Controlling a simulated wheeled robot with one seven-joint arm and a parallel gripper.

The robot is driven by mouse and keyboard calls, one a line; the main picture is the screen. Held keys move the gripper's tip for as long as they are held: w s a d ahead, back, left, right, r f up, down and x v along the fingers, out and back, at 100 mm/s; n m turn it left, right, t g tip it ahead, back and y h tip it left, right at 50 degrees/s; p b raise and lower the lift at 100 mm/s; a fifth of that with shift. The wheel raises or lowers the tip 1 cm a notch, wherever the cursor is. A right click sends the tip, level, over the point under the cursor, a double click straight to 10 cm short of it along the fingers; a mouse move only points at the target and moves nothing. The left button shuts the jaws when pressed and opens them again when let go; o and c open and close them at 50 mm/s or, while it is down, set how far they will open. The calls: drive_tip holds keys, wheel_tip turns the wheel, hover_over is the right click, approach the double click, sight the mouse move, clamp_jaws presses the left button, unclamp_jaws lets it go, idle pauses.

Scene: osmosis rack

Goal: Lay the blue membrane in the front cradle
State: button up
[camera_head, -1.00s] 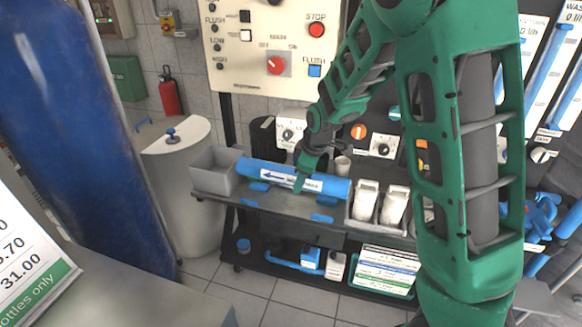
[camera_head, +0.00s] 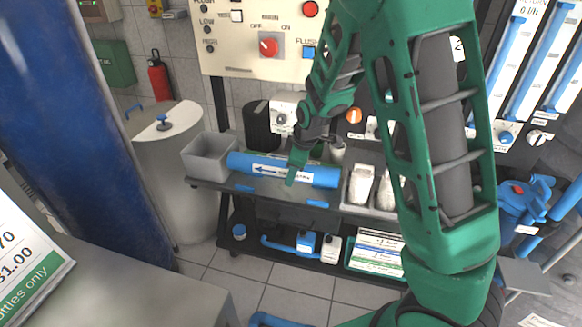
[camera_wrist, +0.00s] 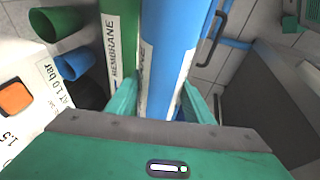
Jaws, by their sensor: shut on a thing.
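The blue membrane (camera_head: 325,178) is a long tube with a white arrow label, lying crosswise over the grey shelf (camera_head: 270,197). My gripper (camera_head: 296,172) is shut around its middle from above. In the wrist view the blue membrane (camera_wrist: 168,45) runs between the fingers of my gripper (camera_wrist: 160,105). Low blue cradle blocks (camera_head: 317,203) show at the shelf's front edge, just in front of and below the tube. I cannot tell whether the tube touches them. A green membrane (camera_wrist: 121,40) labelled MEMBRANE lies parallel, close beside the blue one.
A grey open bin (camera_head: 210,160) stands at the tube's left end. White cartridges (camera_head: 361,186) stand to its right. The control panel (camera_head: 255,55) is behind and above. A lower shelf holds blue parts and a sign (camera_head: 378,252).

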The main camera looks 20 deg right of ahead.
sight(293, 192)
drive_tip(key=shift+f, duration=2.4)
drive_tip(key=shift+s+f, duration=0.2)
drive_tip(key=shift+f, duration=0.1)
